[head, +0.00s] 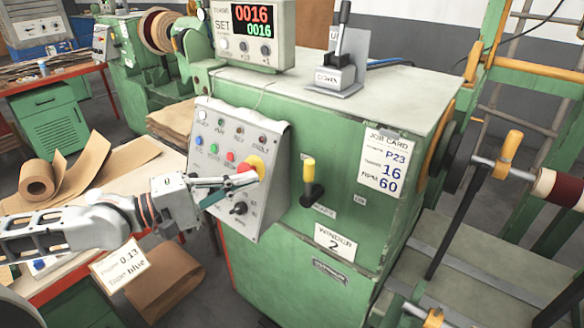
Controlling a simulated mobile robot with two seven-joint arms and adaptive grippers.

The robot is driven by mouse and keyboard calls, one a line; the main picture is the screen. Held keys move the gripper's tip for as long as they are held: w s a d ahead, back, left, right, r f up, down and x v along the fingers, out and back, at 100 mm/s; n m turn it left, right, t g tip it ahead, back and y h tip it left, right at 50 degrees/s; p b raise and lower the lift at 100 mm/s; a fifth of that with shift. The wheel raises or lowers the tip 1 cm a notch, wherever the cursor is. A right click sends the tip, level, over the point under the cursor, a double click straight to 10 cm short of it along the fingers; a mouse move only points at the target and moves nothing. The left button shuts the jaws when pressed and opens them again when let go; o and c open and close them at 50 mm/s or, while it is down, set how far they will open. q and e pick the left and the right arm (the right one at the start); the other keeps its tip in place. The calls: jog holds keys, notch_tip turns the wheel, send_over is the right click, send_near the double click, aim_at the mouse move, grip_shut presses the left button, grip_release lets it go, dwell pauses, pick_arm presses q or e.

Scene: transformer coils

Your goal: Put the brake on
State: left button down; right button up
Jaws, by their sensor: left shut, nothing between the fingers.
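A brake lever with a yellow grip (309,170) and a black base stands on the front of the green winder (285,240). Its grip points up, and a small label (323,210) sits below it. My left gripper (243,181) is shut and empty. It is in front of the sloped control panel (240,140), left of the brake lever and apart from it. Its fingertips overlap the panel just below a red button on a yellow base (252,166); I cannot tell whether they touch. My right gripper is not in view.
A display reading 0016 (252,30) and an upright black-handled lever (342,45) stand on top of the winder. A black knob (239,208) is low on the panel. A job card (385,160) is right of the brake lever. Paper rolls (37,180) lie on the left bench.

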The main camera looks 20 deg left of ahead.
pick_arm(q)
jog(key=shift+a, duration=0.1)
jog(key=p+x, duration=0.1)
jog(key=x, duration=0.9)
jog(key=shift+p, duration=0.3)
jog(key=shift+f, duration=0.1)
jog(key=shift+w, duration=0.1)
dwell(0.4)
